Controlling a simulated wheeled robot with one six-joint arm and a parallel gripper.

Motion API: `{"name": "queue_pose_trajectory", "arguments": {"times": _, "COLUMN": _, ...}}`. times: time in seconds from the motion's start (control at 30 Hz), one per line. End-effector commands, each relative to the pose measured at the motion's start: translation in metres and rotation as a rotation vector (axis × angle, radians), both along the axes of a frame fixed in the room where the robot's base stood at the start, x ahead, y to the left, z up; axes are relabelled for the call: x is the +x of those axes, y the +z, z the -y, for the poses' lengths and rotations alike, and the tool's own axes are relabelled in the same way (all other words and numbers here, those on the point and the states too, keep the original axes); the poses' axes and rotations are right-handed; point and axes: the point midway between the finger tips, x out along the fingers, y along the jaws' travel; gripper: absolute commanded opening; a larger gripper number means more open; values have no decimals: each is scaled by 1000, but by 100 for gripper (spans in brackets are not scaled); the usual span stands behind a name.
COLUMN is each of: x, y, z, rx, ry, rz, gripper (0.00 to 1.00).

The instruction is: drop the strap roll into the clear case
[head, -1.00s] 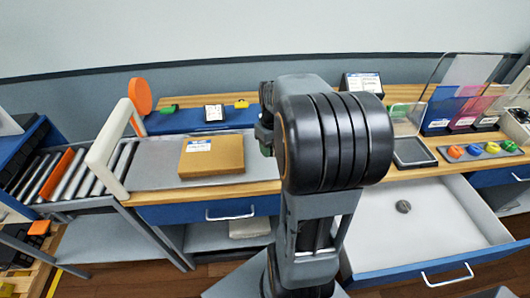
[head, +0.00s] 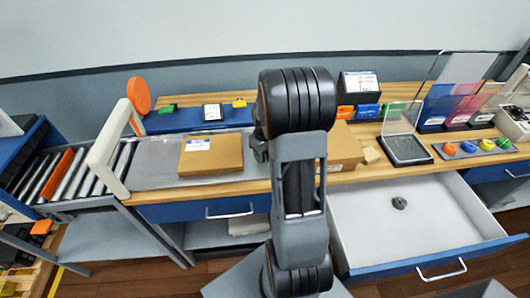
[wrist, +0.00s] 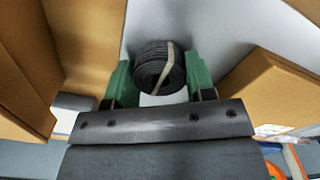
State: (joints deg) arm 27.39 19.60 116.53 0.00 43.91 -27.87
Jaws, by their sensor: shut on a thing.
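My gripper (wrist: 158,85) has green fingers and is shut on the strap roll (wrist: 158,62), a dark coiled roll with a pale band across it. In the head view my gripper (head: 260,153) is mostly hidden behind my arm, just right of the flat cardboard box, and the roll cannot be seen there. The clear case (head: 404,150) stands on the wooden bench to the right of my arm. It has a dark base and a transparent lid standing open at its back. My gripper is well to the left of the case.
A cardboard box (head: 211,155) lies on the grey bench plate. Another carton (head: 343,147) stands between my arm and the case. A drawer (head: 380,235) is open below, with a small dark round piece (head: 399,202) inside. Colored pieces (head: 470,147) sit on a tray right of the case.

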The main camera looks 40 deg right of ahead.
Motion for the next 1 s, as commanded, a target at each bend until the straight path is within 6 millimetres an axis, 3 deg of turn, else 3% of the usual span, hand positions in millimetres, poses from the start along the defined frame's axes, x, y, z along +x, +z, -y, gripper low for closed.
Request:
{"name": "queue_pose_trajectory", "arguments": {"times": 0.3, "x": 0, "y": -5, "z": 0, "rx": 0, "ry": 0, "rz": 0, "gripper": 27}}
{"name": "queue_pose_trajectory", "arguments": {"times": 0.33, "x": 0, "y": -4, "z": 0, "rx": 0, "ry": 0, "rz": 0, "gripper": 50}}
{"name": "queue_pose_trajectory", "arguments": {"times": 0.6, "x": 0, "y": -3, "z": 0, "rx": 0, "ry": 0, "rz": 0, "gripper": 75}}
{"name": "queue_pose_trajectory", "arguments": {"times": 0.83, "x": 0, "y": -2, "z": 0, "rx": 0, "ry": 0, "rz": 1, "gripper": 75}}
{"name": "queue_pose_trajectory", "arguments": {"times": 1.0, "x": 1, "y": 12, "z": 0, "rx": -3, "ry": 0, "rz": 5, "gripper": 75}}
